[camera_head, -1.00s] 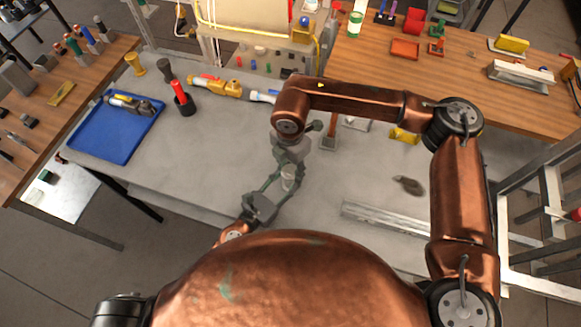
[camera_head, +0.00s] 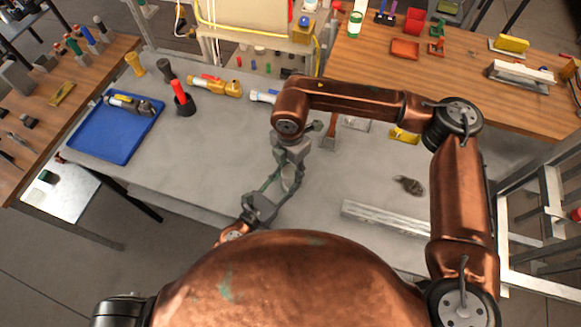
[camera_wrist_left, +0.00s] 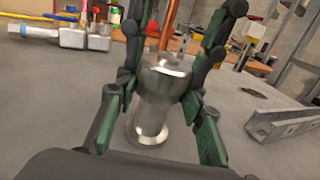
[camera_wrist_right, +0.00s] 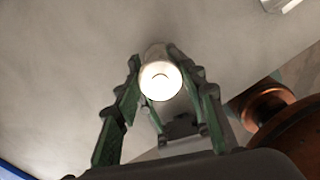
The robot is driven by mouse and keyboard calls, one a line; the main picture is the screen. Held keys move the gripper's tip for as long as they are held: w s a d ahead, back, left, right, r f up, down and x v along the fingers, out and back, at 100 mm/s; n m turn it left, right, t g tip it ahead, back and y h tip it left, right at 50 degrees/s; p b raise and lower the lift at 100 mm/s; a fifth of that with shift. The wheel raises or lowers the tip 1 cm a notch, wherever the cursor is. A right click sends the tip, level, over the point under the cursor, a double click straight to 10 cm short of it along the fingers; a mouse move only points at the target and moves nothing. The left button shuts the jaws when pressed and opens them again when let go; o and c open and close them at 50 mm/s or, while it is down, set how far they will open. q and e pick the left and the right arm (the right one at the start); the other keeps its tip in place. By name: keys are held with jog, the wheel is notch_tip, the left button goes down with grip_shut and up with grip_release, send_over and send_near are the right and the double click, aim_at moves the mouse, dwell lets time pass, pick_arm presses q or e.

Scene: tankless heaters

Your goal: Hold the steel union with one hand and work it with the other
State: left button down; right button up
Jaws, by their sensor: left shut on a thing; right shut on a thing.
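The steel union (camera_head: 288,178) is a shiny, waisted metal piece standing upright over the grey bench, in front of my body. In the left wrist view the union (camera_wrist_left: 158,95) fills the middle, with a wide round foot. My left gripper (camera_head: 272,192) is shut on it from the near left, low down. My right gripper (camera_head: 291,160) comes down from above and is shut on its upper part. In the right wrist view the bright round end of the union (camera_wrist_right: 160,80) shows between the green fingers. My right arm hides part of the union in the head view.
A blue tray (camera_head: 88,146) with a valve assembly lies at the left. A metal channel (camera_head: 387,220) lies at the right. Bench between is clear.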

pick_arm(q)
jog(key=shift+s+d, duration=0.15)
pick_arm(e)
jog(key=o, duration=1)
jog(key=shift+w+a+r, duration=0.1)
jog(key=shift+w, duration=0.05)
jog(key=shift+o, duration=1.4)
jog(key=shift+r, duration=2.25)
jog(key=shift+c, duration=0.4)
notch_tip(320, 180, up, 2)
jog(key=shift+r+m, duration=0.15)
jog(key=shift+m, duration=1.05)
jog(key=shift+s+r+m, duration=0.25)
jog(key=shift+r+m, duration=0.05)
jog(key=shift+m, duration=0.4)
jog(key=shift+f, duration=3.8)
jog(key=shift+c, duration=0.4)
